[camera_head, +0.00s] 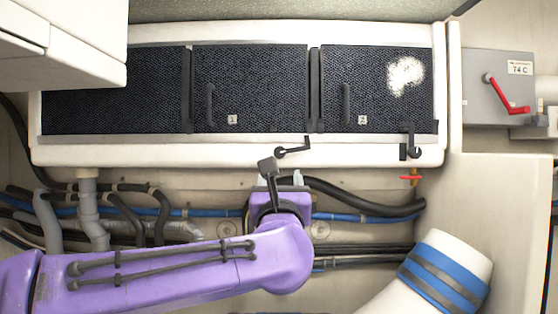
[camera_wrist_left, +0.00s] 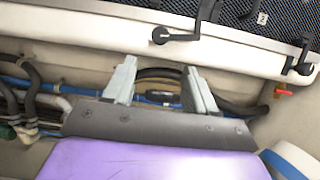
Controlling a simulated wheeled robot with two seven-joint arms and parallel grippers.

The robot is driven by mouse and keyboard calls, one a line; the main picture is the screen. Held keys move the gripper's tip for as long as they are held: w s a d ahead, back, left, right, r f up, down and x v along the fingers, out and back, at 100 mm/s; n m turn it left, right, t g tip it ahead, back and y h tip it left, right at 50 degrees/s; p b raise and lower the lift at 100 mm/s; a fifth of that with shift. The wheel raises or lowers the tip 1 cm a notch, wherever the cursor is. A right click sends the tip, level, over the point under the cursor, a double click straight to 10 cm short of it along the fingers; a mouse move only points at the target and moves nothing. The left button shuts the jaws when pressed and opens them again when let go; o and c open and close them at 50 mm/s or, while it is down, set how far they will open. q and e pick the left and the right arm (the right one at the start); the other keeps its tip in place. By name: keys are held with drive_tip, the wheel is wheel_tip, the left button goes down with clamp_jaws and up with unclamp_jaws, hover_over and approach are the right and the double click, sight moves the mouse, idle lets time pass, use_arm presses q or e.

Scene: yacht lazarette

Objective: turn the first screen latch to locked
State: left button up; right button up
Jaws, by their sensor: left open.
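The screen marked 1 (camera_head: 250,80) is a dark mesh panel in a white frame. Its black latch (camera_head: 292,150) is on the frame's lower edge, with its arm lying nearly level to the right and a short grip turned up at the end. The latch also shows in the left wrist view (camera_wrist_left: 180,37). My left gripper (camera_head: 280,178) is just below this latch, open, apart from it and empty. Its two grey fingers (camera_wrist_left: 158,82) point toward the frame in the left wrist view. My right gripper is out of view.
The screen marked 2 (camera_head: 385,85) has a white patch and its own latch (camera_head: 412,140), which stands upright. Hoses and pipes (camera_head: 150,200) run below the frame. A grey box with a red handle (camera_head: 508,95) is at right. A blue-banded white cylinder (camera_head: 440,275) is lower right.

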sight(279, 155)
use_arm(q)
drive_tip(key=p+x, duration=0.2)
drive_tip(key=x, duration=0.1)
drive_tip(key=p+x, duration=0.2)
drive_tip(key=x, duration=0.1)
drive_tip(key=r+p+x, duration=0.1)
drive_tip(key=p+x, duration=0.1)
drive_tip(key=x, duration=0.1)
drive_tip(key=shift+s+a, duration=0.1)
drive_tip(key=shift+w, duration=0.3)
drive_tip(key=shift+s, duration=0.1)
clamp_jaws()
drive_tip(key=shift+f, duration=0.1)
